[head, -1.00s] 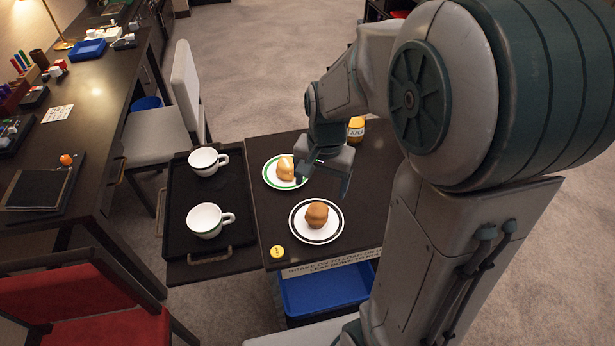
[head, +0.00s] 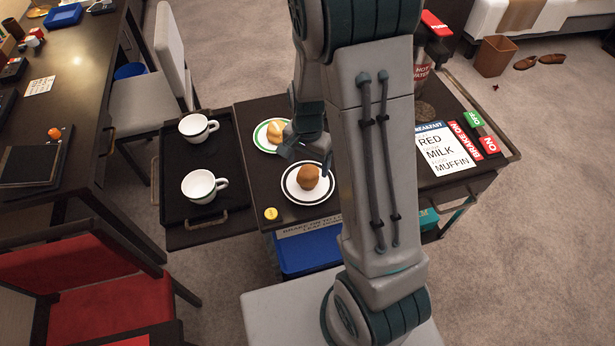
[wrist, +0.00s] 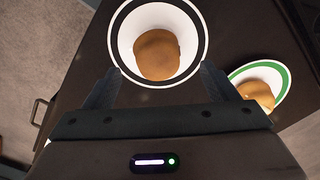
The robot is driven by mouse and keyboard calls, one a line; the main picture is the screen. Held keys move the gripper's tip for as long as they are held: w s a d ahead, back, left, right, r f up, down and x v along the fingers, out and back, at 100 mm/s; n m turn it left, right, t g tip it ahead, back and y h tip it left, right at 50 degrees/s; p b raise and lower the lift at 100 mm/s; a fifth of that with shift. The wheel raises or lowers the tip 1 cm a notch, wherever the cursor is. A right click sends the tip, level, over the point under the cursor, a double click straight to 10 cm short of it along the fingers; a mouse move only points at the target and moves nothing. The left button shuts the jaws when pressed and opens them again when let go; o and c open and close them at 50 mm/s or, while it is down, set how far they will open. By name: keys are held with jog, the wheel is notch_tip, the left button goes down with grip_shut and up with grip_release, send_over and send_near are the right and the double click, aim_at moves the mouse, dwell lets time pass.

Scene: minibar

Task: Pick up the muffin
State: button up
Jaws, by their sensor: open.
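The brown muffin (head: 308,176) sits on a white plate with a black rim (head: 294,196) on the dark cart top. In the wrist view the muffin (wrist: 157,54) lies ahead of my gripper (wrist: 158,88), between the lines of its two spread fingers and apart from them. My gripper (head: 308,158) is open and empty. In the head view it is just behind and above the muffin, and my arm hides part of it. A second plate with a green rim (head: 261,146) holds a pale golden bun or pastry (head: 276,131).
A black tray (head: 190,157) with two white cups (head: 198,127) (head: 203,186) is left of the plates. A yellow round button (head: 270,214) is near the cart's front edge. A breakfast card (head: 446,150) and brake labels (head: 464,140) lie at right. A desk and chairs stand left.

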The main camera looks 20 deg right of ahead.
aim_at(308, 172)
jog(key=shift+s+f, duration=0.15)
jog(key=shift+f, duration=1.1)
jog(key=shift+s+f, duration=0.1)
jog(key=shift+f, duration=1.15)
jog(key=c, duration=1)
